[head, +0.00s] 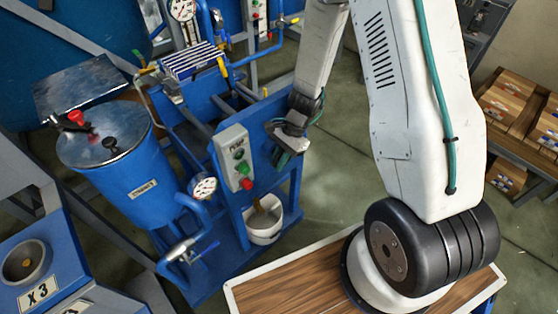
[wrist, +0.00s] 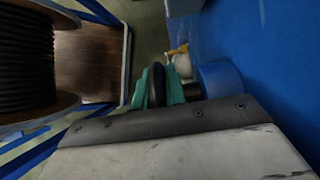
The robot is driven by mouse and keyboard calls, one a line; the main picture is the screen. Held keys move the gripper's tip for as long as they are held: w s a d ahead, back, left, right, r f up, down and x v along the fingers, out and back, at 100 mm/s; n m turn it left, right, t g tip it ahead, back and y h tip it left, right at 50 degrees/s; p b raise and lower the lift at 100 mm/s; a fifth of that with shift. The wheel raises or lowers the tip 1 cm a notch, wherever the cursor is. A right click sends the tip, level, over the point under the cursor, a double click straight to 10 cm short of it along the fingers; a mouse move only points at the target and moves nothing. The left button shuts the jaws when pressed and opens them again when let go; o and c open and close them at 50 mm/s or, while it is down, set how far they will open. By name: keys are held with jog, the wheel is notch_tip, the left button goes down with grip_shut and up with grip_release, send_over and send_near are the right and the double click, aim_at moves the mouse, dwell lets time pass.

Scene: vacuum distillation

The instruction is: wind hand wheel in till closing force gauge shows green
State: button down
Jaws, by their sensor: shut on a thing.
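My gripper (head: 288,157) is beside the blue machine frame in the head view, to the right of the push-button box. In the wrist view its green fingers (wrist: 157,86) are shut on a dark rounded rim, which looks like the hand wheel (wrist: 156,82) seen nearly edge-on. A short black shaft runs from there to a blue cylinder (wrist: 220,78) on the right. In the head view the wheel is hidden by my gripper. Two round white gauges show, one at the top (head: 183,10) and one by the blue tank (head: 203,187). I cannot read either, nor tell which shows closing force.
The blue tank (head: 140,185) stands left, with pipes and a valve below it. A grey button box (head: 235,158) is on the blue frame, above a white bucket (head: 266,222). Boxes lie on shelves at right. Green floor is open between the frame and my arm.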

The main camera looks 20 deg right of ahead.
jog(key=c, duration=1.4)
grip_release()
jog(key=shift+c, duration=0.2)
jog(key=v, duration=0.7)
jog(key=shift+d+r, duration=0.2)
jog(key=shift+r, duration=0.15)
